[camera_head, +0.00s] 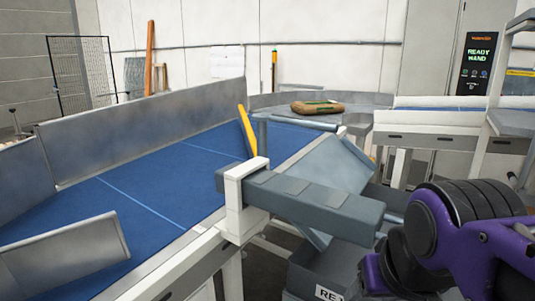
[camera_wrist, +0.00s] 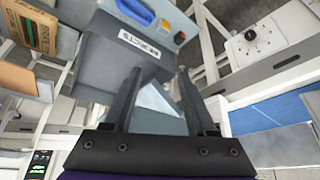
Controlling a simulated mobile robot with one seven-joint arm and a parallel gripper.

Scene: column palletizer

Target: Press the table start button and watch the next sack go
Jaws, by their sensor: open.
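My gripper (camera_wrist: 158,72) is open in the wrist view, its two dark fingers apart over a grey bin with a white label, with nothing seen held. A white box (camera_wrist: 241,52) with a small dark round knob or button is to the right of the fingers. I cannot tell whether this is the table start button. A brown sack (camera_head: 317,108) lies on the round table at the back. A printed brown sack (camera_wrist: 33,24) shows at upper left in the wrist view. The blue table (camera_head: 130,190) is empty. The display (camera_head: 479,57) reads "READY HAND".
A grey beam (camera_head: 310,205) on a white bracket juts from the table edge. A white frame (camera_head: 430,115) stands right.

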